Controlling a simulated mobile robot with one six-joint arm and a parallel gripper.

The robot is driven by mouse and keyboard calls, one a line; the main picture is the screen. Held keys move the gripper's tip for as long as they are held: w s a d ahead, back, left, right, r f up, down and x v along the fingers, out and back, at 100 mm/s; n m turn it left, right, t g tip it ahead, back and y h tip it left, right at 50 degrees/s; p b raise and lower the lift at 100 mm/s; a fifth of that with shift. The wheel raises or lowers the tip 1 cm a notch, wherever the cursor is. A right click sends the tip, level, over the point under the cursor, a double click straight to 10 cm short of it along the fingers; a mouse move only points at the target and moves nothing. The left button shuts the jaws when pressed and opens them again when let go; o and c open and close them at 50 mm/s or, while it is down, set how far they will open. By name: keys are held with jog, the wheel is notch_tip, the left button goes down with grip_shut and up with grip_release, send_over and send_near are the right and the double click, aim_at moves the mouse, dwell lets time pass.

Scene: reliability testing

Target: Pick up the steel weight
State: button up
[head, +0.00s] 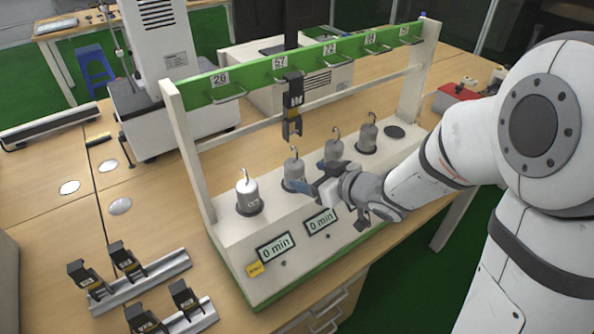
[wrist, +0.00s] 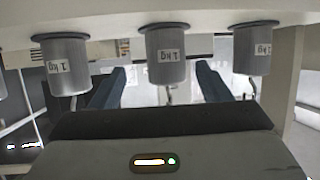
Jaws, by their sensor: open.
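Several grey steel weights with hooks stand in a row on the white base of a test rack. From the left in the head view are the first weight (head: 247,194), the second weight (head: 293,172), the third weight (head: 333,149) and the fourth weight (head: 367,136). My gripper (head: 308,178) is open at the rack's front, close to the second and third weights. In the wrist view, which is upside down, a weight marked 1 kg (wrist: 165,58) appears between the open fingers (wrist: 162,75), with other weights on both sides. Contact cannot be told.
The rack has a green top bar (head: 300,62) with numbered hooks and a black clip (head: 292,103) hanging from it. Timer displays (head: 276,247) face front. Black clips on rails (head: 140,278) lie at the front left. A machine (head: 160,60) stands behind.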

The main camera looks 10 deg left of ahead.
aim_at(289, 170)
jog(key=x, duration=0.7)
jog(key=shift+s+a, duration=0.2)
jog(key=shift+a, duration=0.3)
jog(key=shift+c, duration=0.4)
grip_shut()
jog(key=shift+r, duration=0.15)
